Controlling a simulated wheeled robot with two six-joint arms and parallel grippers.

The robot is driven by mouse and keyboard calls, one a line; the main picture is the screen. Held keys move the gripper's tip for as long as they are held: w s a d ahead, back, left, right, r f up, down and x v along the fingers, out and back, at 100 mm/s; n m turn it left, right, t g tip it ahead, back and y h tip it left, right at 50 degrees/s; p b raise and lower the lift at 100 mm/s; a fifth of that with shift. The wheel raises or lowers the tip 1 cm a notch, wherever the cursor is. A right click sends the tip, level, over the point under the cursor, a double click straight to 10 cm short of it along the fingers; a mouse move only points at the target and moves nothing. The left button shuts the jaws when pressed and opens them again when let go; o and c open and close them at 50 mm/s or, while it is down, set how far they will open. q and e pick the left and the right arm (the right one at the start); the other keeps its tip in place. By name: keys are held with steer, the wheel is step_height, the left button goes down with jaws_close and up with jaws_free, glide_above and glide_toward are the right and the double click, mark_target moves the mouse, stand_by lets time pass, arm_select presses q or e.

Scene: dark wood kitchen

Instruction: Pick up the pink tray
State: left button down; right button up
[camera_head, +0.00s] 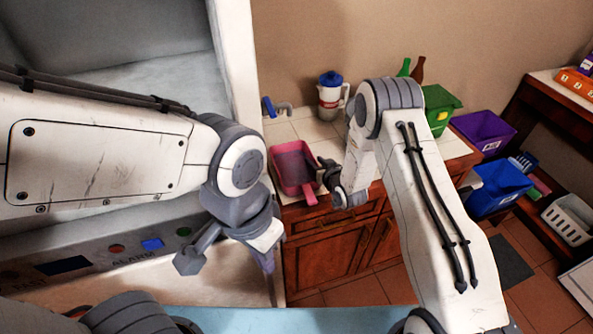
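The pink tray (281,183) lies on the white tiled counter in the middle of the head view, with its pink handle pointing to the counter's front edge. My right gripper (324,174) is at the tray's right side, close to its rim. Its fingers are small and dark, so I cannot tell if they touch or grip the rim. My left gripper (229,262) is open and empty, with its fingers spread wide, to the left of the tray and nearer to me, in front of the pale machine.
A white jug with a blue lid (330,95) stands behind the tray, and a blue-and-grey item (277,108) lies at the back left. Green (440,108), purple (484,132) and blue (498,188) bins stand to the right. A large pale machine (105,255) with an "ALARM" label fills the left.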

jaws_close()
steer(key=shift+r, duration=0.1)
stand_by(1.3)
